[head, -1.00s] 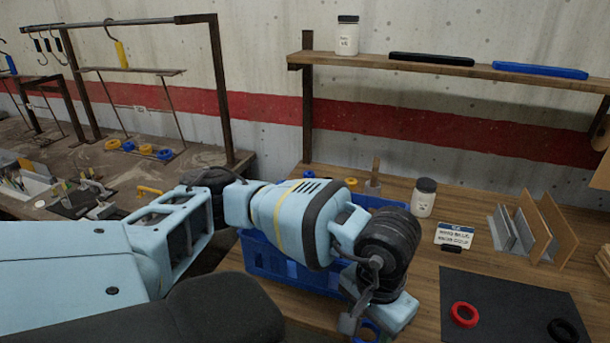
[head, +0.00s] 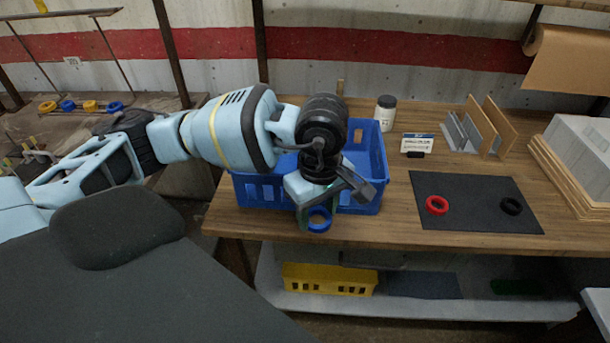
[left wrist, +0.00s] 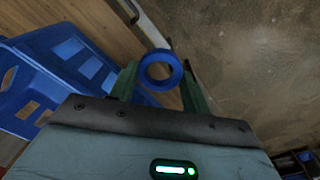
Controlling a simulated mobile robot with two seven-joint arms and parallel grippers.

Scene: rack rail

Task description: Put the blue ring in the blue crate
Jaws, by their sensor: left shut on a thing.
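The blue ring (head: 319,219) is held between the fingers of my left gripper (head: 320,214), in front of the blue crate near the table's front edge. In the left wrist view the ring (left wrist: 161,70) sits between the two green fingers (left wrist: 160,82). The blue crate (head: 262,191) stands on the wooden table, partly hidden behind my left arm; its wall also shows at the left of the left wrist view (left wrist: 60,72). The ring is outside the crate, beside its front wall. My right gripper is not in view.
A black mat (head: 470,215) right of the crate bears a red ring (head: 437,205) and a black ring (head: 511,206). A white jar (head: 385,114) and a sign (head: 417,144) stand behind. A yellow crate (head: 330,280) is on the lower shelf.

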